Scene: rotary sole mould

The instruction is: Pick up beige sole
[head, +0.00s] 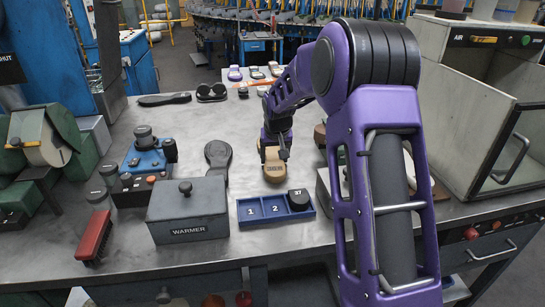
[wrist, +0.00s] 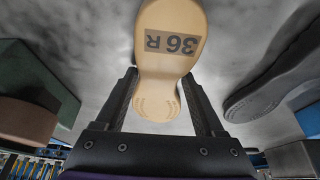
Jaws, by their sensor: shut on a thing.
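The beige sole (head: 274,168) is in the middle of the bench in the head view, below my gripper (head: 276,140). In the wrist view the beige sole (wrist: 172,22) fills the top middle, with a dark label reading "36 R" on its face. My gripper (wrist: 160,80) has one dark finger on each side of the sole's narrow part and is shut on it. The far end of the sole is cut off by the wrist picture's top edge. I cannot tell whether the sole still touches the bench.
A dark grey sole (head: 218,156) lies left of the beige one. A red brush (head: 94,236) lies front left. My arm hides part of the right side.

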